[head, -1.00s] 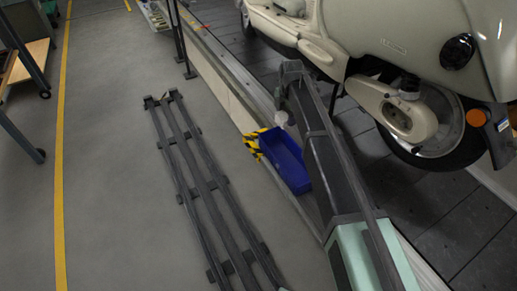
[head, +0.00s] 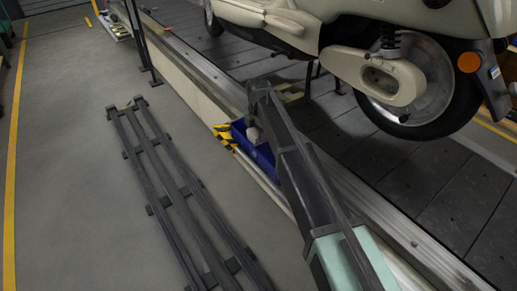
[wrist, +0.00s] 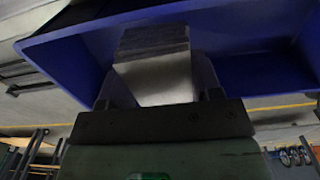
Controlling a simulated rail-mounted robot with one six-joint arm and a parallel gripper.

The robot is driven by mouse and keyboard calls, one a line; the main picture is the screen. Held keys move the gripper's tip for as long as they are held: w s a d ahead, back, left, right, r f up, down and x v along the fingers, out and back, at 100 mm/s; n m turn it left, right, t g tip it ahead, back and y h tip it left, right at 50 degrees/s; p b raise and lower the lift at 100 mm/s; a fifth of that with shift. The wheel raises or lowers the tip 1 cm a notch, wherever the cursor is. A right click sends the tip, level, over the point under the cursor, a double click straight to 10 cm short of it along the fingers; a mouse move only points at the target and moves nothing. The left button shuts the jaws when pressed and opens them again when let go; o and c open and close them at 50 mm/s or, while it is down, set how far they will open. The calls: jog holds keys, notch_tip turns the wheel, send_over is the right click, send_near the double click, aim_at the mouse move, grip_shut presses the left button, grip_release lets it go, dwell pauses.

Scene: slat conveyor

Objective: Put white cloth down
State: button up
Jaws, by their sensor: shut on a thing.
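My gripper (head: 254,124) is shut on the white cloth (head: 253,135), which hangs small and pale from its end in the head view. In the wrist view the cloth (wrist: 158,80) is a pale, block-like shape between the fingers of my gripper (wrist: 160,72), with a darker grey upper part. The blue bin (head: 264,158) lies just beyond and below the cloth, partly hidden by my arm. In the wrist view the blue bin (wrist: 245,45) spreads behind the cloth. I cannot tell whether the cloth touches the bin.
Yellow-black striped pieces (head: 224,136) sit beside the bin. The slat conveyor (head: 425,200) carries a cream scooter (head: 380,70) at upper right. A dark rail track (head: 180,195) runs along the grey floor. Dark posts (head: 143,45) stand at the conveyor edge farther back.

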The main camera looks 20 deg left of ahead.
aim_at(259, 147)
notch_tip(259, 147, down, 5)
jog(key=b, duration=0.4)
jog(key=shift+r, duration=0.5)
jog(key=shift+f, duration=0.2)
jog(key=o, duration=0.9)
jog(key=shift+r, duration=0.15)
notch_tip(259, 147, up, 12)
jog(key=p, duration=1.2)
jog(key=shift+r, duration=0.25)
jog(key=shift+f, duration=0.2)
